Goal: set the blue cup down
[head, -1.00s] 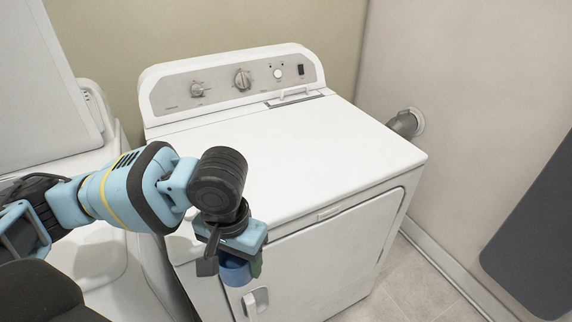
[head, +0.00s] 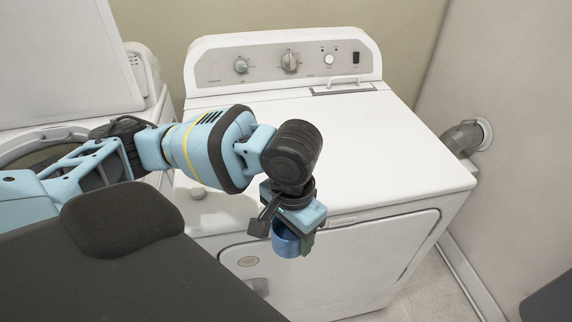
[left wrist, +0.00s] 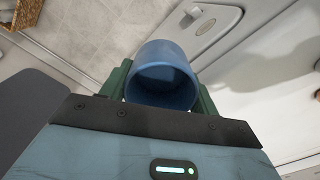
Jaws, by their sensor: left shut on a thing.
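The blue cup (head: 286,241) is held in my left gripper (head: 296,236), in front of the white dryer (head: 350,125) near its front top edge. In the left wrist view, the cup (left wrist: 165,58) sits between the green fingers of my left gripper (left wrist: 163,88), one on each side, and its dark inside faces the camera. In the head view the wrist and one finger hide part of the cup. The gap between cup and dryer front is hard to judge. My right gripper is not in view.
The dryer top is broad and mostly clear. A control panel (head: 290,62) stands along its back, and a grey vent pipe (head: 464,137) is at its right. A washer with its lid raised (head: 62,60) is at the left. The left wrist view shows a wicker basket (left wrist: 18,14) on the tiled floor.

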